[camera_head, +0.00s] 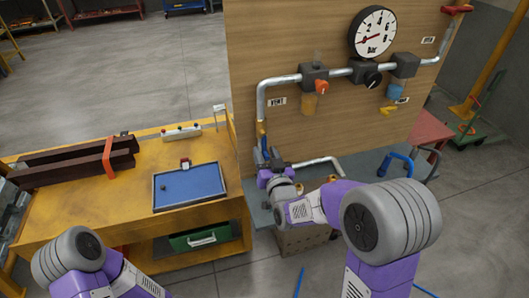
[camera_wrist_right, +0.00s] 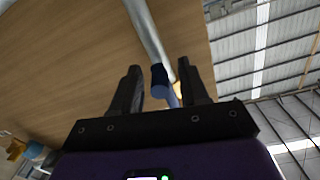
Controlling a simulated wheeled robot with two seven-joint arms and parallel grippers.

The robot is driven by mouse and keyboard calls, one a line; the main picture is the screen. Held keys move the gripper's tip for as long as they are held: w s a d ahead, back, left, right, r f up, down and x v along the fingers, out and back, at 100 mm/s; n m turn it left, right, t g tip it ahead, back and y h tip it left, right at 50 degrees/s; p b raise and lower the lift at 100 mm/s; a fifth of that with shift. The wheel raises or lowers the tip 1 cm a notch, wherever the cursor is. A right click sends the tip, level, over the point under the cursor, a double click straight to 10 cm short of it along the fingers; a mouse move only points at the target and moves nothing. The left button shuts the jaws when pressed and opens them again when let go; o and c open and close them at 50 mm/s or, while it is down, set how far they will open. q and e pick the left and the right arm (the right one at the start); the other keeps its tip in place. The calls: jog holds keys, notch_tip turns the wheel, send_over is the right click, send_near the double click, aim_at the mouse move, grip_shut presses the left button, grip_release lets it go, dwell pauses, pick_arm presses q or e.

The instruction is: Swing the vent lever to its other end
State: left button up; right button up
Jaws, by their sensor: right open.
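A blue-and-yellow lever-like part (camera_head: 262,130) sits at the lower end of the left vertical pipe on the wooden panel; I take it as the vent lever, though it is small and partly hidden by my gripper. My right gripper (camera_head: 266,158) is just below it, in front of the panel. In the right wrist view my right gripper (camera_wrist_right: 161,85) is open, with a dark blue cylindrical end (camera_wrist_right: 159,82) showing between its fingers. Contact cannot be told. My left arm shows at the lower left, but its gripper is out of view.
The wooden panel (camera_head: 290,35) carries a metal pipe (camera_head: 274,82), a gauge (camera_head: 373,32), an orange knob (camera_head: 322,87), a black knob (camera_head: 372,79) and a yellow lever (camera_head: 388,110). At left, a yellow bench (camera_head: 120,205) holds a blue tray (camera_head: 188,187) and dark beams (camera_head: 70,160).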

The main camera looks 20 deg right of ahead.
jog(key=shift+w, duration=0.6)
grip_shut()
